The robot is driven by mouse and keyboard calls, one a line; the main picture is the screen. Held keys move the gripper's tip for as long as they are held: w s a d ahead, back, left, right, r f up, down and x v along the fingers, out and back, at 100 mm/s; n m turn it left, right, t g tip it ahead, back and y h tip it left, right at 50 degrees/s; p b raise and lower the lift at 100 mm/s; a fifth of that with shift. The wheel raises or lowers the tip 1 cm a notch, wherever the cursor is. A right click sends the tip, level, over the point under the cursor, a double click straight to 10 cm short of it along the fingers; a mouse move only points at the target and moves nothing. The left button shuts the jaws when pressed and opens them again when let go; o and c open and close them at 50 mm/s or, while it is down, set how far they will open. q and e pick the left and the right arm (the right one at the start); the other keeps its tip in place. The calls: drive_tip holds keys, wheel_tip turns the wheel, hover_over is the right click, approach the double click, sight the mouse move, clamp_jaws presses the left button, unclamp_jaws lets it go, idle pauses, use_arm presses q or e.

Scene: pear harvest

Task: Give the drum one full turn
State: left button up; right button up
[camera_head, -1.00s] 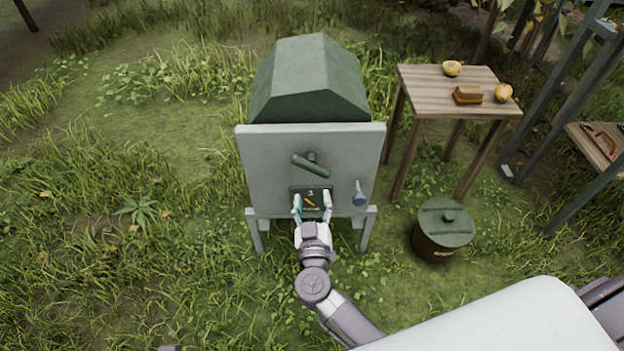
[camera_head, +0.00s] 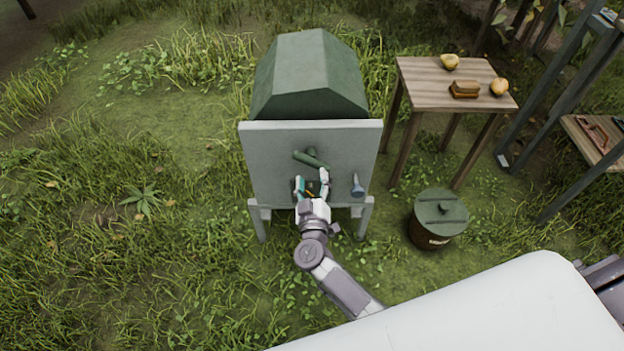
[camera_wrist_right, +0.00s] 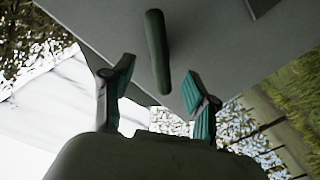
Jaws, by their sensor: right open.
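The green drum (camera_head: 312,75) sits behind a grey front panel (camera_head: 270,165) on short legs. A green bar handle (camera_head: 311,159) is on the panel, tilted down to the right. My right gripper (camera_head: 312,180) is open in front of the panel, just below the handle. The gripper partly hides a small dark plate low on the panel. My left gripper is not in view.
A blue-grey lever (camera_head: 357,186) sticks out right of the handle. A lidded brown bin (camera_head: 437,228) stands at the lower right. A wooden table (camera_head: 425,85) holds two yellow fruits and a brown block (camera_head: 464,89). Grass to the left is open.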

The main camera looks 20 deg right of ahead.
sight(311, 165)
drive_tip(key=shift+x, duration=2.45)
drive_tip(key=shift+w+d, duration=0.15)
drive_tip(key=shift+w, duration=0.5)
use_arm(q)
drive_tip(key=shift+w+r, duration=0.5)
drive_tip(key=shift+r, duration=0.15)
use_arm(e)
drive_tip(key=shift+c, duration=0.3)
